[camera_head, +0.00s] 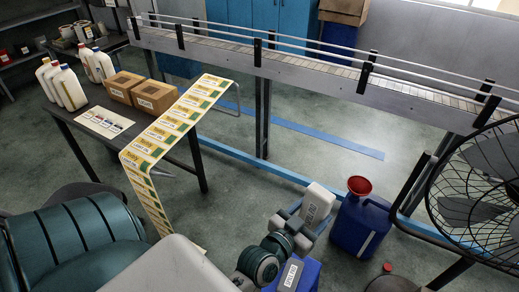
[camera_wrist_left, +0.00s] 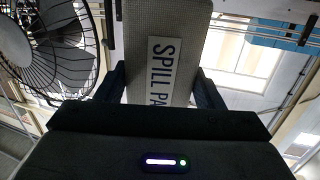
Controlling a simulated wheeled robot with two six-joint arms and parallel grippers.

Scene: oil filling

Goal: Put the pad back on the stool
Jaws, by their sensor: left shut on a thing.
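The pad (camera_head: 317,203) is a pale grey block with a label that reads "SPILL PA" in the left wrist view (camera_wrist_left: 160,45), where the rest of the word is cut off. My left gripper (camera_head: 305,219) is shut on the pad, with one finger at each side, and holds it tilted. Below and in front of it in the head view is a blue block-like thing (camera_head: 309,274) with a white label, partly hidden by my arm. A dark round top (camera_head: 395,285) shows at the bottom edge. I cannot tell which of these is the stool. My right gripper is not in view.
A blue jug (camera_head: 357,229) with a red funnel (camera_head: 359,186) stands just right of the pad. A red cap (camera_head: 387,267) and a caged fan (camera_head: 480,195) are further right. A conveyor (camera_head: 300,73) crosses behind. A table at left holds white bottles (camera_head: 68,88) and boxes (camera_head: 154,97).

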